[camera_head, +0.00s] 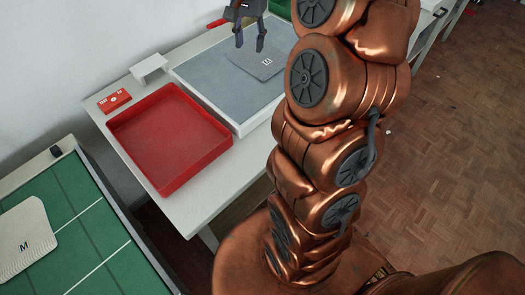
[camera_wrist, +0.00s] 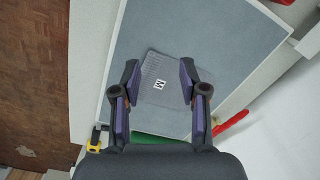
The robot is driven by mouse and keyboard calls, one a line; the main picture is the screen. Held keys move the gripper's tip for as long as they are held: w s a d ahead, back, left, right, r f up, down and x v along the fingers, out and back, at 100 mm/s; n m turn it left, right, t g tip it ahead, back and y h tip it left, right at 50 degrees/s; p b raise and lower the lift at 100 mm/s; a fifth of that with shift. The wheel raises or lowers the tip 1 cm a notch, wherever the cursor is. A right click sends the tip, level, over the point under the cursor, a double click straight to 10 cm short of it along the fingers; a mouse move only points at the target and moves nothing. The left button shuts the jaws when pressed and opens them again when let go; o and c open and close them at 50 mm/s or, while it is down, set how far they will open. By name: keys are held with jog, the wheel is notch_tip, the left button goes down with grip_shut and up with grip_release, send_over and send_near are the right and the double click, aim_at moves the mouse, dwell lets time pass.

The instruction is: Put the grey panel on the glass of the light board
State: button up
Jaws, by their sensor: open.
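The grey panel (camera_head: 256,62) has a small white label and lies on the grey glass of the white-framed light board (camera_head: 207,77). In the wrist view the panel (camera_wrist: 160,98) shows fine ribs and an M label, and the board's glass (camera_wrist: 200,30) surrounds it. My gripper (camera_head: 250,44) is open above the panel. In the wrist view its two fingers (camera_wrist: 158,80) are spread on either side of the label, with the panel between and below them. Whether the fingertips touch the panel is unclear. My gripper body hides the area nearest the wrist camera.
A red tray (camera_head: 170,140) stands empty left of the board, near a small red block (camera_head: 114,100) and a white bracket (camera_head: 149,67). A pale panel marked M (camera_head: 24,240) lies on a green mat (camera_head: 85,225). A yellow-black tool (camera_wrist: 97,138) and red object (camera_wrist: 232,124) lie beyond the board.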

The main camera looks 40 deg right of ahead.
jog(key=s+a+n, duration=0.6)
jog(key=s+a, duration=0.6)
jog(key=a, duration=0.1)
jog(key=s+a+f+n+g, duration=0.1)
jog(key=s+a+f+n, duration=0.1)
jog(key=s, duration=0.6)
jog(key=s+a+f+n, duration=0.2)
jog(key=s+f, duration=0.3)
jog(key=s, duration=0.3)
jog(key=shift+s+a+n+g, duration=0.35)
jog(key=shift+a+n+g, duration=0.05)
jog(key=shift+n, duration=0.2)
notch_tip(320, 180, up, 4)
jog(key=p, duration=0.3)
jog(key=shift+f, duration=0.25)
